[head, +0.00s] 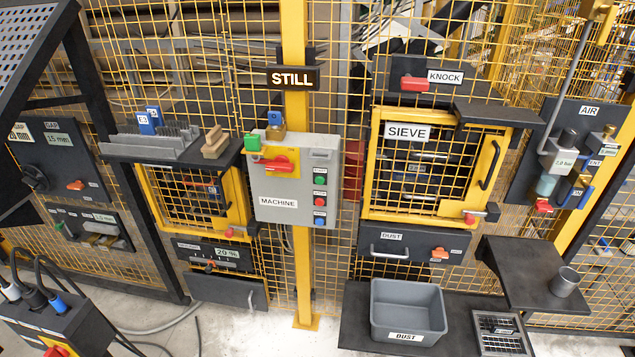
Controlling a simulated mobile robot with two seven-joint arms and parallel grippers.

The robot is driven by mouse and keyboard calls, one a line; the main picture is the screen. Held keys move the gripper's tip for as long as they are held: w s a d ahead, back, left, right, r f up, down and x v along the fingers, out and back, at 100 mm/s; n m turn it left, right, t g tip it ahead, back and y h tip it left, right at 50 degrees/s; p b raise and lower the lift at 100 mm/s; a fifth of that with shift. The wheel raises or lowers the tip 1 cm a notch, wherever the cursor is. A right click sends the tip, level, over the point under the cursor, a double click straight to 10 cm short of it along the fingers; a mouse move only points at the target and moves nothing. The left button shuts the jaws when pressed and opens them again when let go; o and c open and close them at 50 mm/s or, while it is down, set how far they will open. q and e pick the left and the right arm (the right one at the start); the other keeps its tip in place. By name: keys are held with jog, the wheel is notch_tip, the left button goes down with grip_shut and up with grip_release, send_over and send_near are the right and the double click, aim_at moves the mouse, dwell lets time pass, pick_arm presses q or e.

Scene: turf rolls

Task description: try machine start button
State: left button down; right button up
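The grey control box labelled MACHINE (285,205) hangs on the yellow post in the middle of the head view. On its right side sit a green button (320,180), a red button (320,201) and a blue button (320,219), one above the other. Their small labels are too small to read. A red rotary handle (275,163) on a yellow plate lies roughly level at the box's upper left. A lit sign (292,78) above reads STILL. Neither of my grippers shows in this view.
Yellow mesh fencing stands behind. A brass padlock with a blue tag (275,118) is at the box's top edge. A shelf (170,150) juts out left; the SIEVE door (370,165) looks closed. A grey DUST bin (408,312) sits low right. A cabled box (60,325) stands lower left.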

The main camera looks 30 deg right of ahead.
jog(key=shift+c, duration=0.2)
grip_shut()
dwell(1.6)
